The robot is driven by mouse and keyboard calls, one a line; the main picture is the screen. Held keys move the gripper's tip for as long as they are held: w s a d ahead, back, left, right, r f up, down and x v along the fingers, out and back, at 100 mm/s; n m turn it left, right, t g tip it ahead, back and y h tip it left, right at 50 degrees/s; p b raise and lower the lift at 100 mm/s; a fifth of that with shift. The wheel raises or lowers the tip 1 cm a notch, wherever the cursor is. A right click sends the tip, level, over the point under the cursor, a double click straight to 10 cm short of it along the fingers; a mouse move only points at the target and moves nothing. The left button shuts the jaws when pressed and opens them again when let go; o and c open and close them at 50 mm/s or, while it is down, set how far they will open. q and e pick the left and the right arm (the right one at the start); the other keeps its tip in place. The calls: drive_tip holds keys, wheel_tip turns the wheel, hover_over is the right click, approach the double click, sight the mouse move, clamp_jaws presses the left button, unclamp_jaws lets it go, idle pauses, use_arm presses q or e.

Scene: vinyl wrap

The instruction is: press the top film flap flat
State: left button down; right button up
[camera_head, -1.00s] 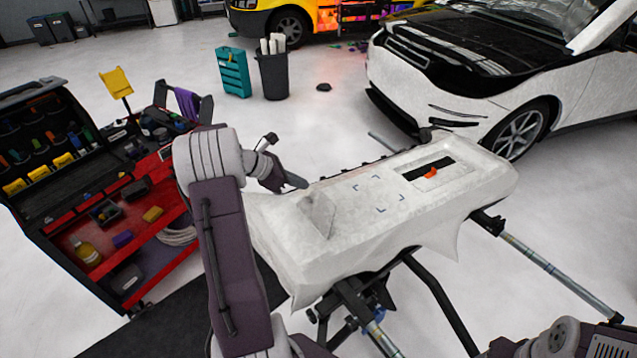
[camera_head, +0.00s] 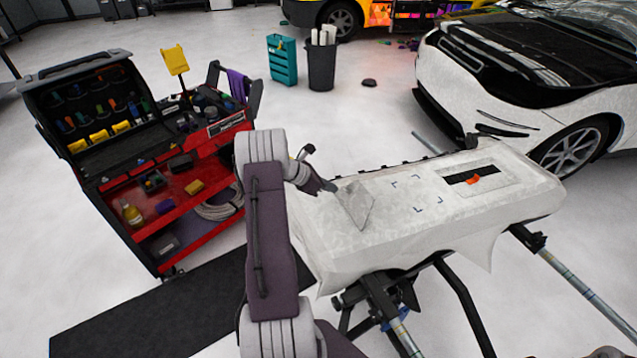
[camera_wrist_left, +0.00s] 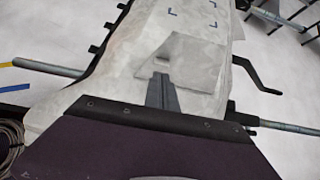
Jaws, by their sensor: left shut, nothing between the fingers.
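The top film flap (camera_head: 357,206) is a greyish translucent sheet piece at the left part of the white film-covered panel (camera_head: 440,215). It looks folded, with its edge standing out from the surface. My left gripper (camera_head: 331,187) is shut and empty at the panel's far left edge, just left of the flap. In the left wrist view my shut fingers (camera_wrist_left: 161,80) point at the near edge of the flap (camera_wrist_left: 195,55); I cannot tell whether they touch it. My right gripper is not in view.
The panel rests on a stand with black legs and bars (camera_head: 460,305). A red tool cart (camera_head: 150,170) stands left of my arm. A white car (camera_head: 520,95) is behind right. Open floor lies between.

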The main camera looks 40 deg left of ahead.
sight(354, 203)
use_arm(q)
drive_tip(key=shift+w+d+f, duration=0.25)
drive_tip(key=shift+w+f, duration=0.1)
drive_tip(key=shift+w, duration=0.25)
drive_tip(key=shift+w+d+f, duration=0.25)
drive_tip(key=shift+w+f, duration=0.1)
drive_tip(key=shift+w, duration=0.2)
